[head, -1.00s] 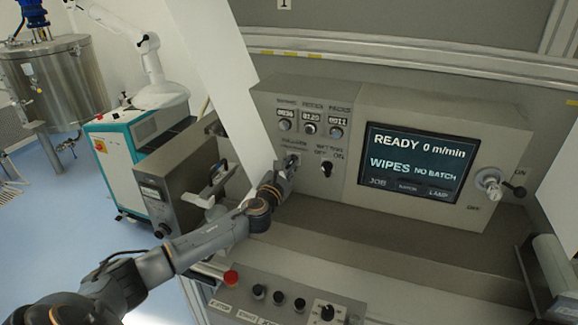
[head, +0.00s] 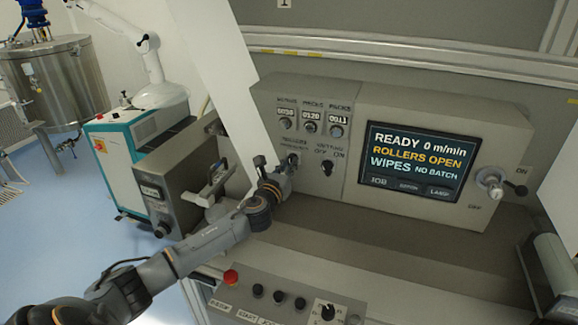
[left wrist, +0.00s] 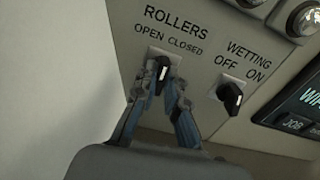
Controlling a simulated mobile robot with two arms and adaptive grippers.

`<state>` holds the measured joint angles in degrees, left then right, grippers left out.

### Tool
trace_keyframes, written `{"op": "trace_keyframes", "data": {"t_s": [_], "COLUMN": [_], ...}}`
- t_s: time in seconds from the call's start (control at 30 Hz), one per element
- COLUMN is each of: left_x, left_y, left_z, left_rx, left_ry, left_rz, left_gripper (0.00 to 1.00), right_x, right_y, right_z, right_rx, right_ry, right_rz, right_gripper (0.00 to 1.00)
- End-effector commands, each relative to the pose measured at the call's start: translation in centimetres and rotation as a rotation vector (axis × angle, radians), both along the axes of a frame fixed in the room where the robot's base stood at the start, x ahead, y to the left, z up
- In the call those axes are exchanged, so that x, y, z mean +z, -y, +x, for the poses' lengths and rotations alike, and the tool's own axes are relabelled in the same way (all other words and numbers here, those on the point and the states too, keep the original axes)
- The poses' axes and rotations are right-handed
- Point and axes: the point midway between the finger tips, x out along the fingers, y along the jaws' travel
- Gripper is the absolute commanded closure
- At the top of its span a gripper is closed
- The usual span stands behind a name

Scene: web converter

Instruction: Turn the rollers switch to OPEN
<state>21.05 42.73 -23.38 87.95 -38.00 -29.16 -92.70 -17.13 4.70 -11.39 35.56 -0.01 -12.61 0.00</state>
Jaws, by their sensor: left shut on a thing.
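The rollers switch (left wrist: 162,75) is a small black knob on a pale plate below the words ROLLERS, OPEN and CLOSED in the left wrist view. My left gripper (left wrist: 161,84) is shut on the knob, one finger on each side; the fingers hide part of it, so I cannot tell its exact angle. In the head view my left gripper (head: 287,165) is at the panel's lower left, covering most of the switch. The display (head: 417,160) reads READY 0 m/min, ROLLERS OPEN, WIPES NO BATCH. My right gripper is not in view.
The wetting switch (left wrist: 231,97) is close to the right of my fingers. Three counters with knobs (head: 310,127) sit above. A lever switch (head: 492,183) is right of the display. A lower panel has a red button (head: 231,277) and several black ones.

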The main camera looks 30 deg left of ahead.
Motion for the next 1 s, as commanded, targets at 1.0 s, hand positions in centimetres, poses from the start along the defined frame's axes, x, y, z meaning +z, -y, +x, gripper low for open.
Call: {"op": "trace_keyframes", "data": {"t_s": [1.0], "left_x": [0.01], "left_y": [-0.07], "left_z": [-0.01], "left_rx": [0.001], "left_ry": [0.112], "left_rz": [-0.465], "left_gripper": [1.00], "right_x": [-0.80], "right_y": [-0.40], "right_z": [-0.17], "right_rx": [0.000], "right_ry": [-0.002], "right_rz": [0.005], "right_gripper": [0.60]}}
